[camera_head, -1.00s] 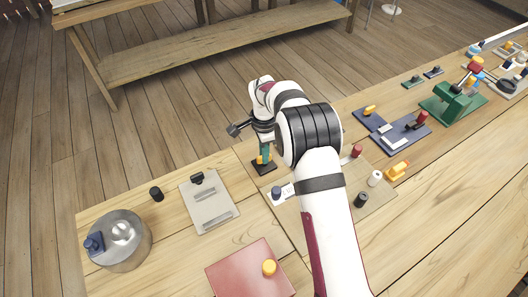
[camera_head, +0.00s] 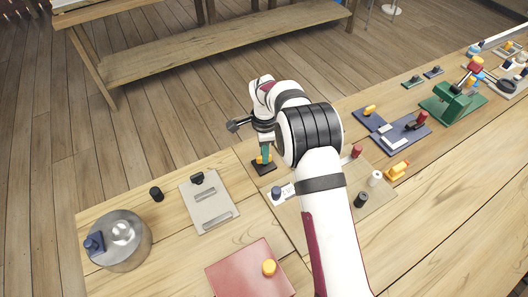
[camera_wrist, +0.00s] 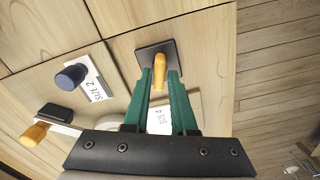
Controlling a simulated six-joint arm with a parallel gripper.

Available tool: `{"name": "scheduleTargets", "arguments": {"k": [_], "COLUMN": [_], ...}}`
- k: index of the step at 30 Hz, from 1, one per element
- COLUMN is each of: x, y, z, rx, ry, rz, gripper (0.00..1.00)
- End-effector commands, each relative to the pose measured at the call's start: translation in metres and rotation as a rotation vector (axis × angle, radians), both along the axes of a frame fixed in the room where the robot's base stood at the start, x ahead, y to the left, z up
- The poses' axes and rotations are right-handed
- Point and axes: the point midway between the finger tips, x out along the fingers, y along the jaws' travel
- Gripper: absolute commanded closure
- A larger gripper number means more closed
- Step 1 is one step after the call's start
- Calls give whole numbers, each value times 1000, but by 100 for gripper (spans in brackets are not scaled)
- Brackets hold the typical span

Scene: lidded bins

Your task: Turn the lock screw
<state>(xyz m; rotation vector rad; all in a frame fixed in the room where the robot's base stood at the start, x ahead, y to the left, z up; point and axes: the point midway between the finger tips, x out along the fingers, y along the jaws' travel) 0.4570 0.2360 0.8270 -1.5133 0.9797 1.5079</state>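An orange handle (camera_wrist: 159,67), seemingly the lock screw, stands on a small dark square plate (camera_wrist: 171,51) in the wrist view. In the head view the dark plate (camera_head: 264,168) lies on the table near its far edge, and the handle shows as a yellow patch under my gripper. My gripper (camera_wrist: 160,74) has two green fingers, one on each side of the handle at their tips. No marking on the handle is readable.
A white card with a dark blue knob (camera_wrist: 71,76) lies beside the plate. A black-and-orange piece (camera_wrist: 35,134) is farther left. A grey clipboard-like panel (camera_head: 209,205), metal pot (camera_head: 124,252) and red box (camera_head: 245,278) stand left; other fixtures crowd the right.

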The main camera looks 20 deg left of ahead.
Motion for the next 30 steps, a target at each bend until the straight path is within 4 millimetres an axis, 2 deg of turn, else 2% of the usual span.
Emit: {"name": "scheduleTargets", "arguments": {"k": [1,3,11,14,17,24,27,30], "x": [0,-1,-1,-1,0,0,0,-1], "y": [0,0,1,1,1,1,1,1], "z": [0,0,0,7,28,105,131,147], "rx": [0,1,1,1,3,3,2,1], "ry": [1,1,3,0,-1,-3,-1,-1], "rz": [0,1,2,2,2,1,1,1], "gripper": [64,52,52,52,52,52,52,52]}}
